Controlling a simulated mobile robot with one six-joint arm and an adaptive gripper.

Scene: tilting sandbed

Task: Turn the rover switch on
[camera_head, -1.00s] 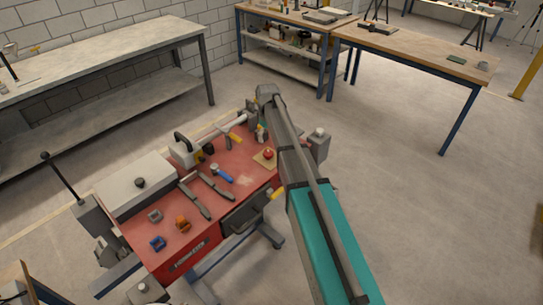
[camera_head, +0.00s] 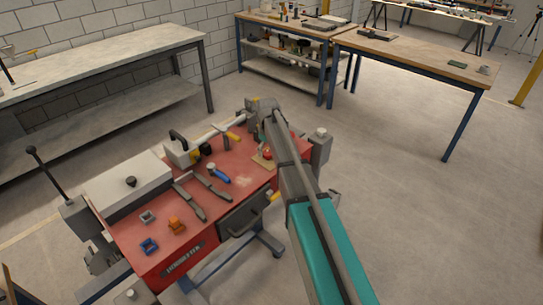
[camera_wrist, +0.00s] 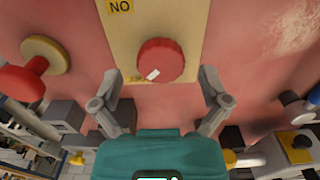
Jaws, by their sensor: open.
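The rover switch is a round red knob (camera_wrist: 160,60) with a short white mark near its lower edge. It sits on a pale yellow plate (camera_wrist: 188,22) with a "NO" label at the top left and another label partly hidden below. In the head view the red knob (camera_head: 267,153) shows on the red bench top, close beside my arm. My gripper (camera_wrist: 160,84) is open in the wrist view, one finger on each side below the knob. The fingers appear apart from the knob. The head view does not show the fingers clearly.
The red bench (camera_head: 240,180) carries a blue-handled tool (camera_head: 218,173), dark files (camera_head: 190,200), an orange piece (camera_head: 177,225) and a blue piece (camera_head: 149,246). A red-ended post (camera_wrist: 25,80) stands left of the switch in the wrist view. Open floor lies to the right.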

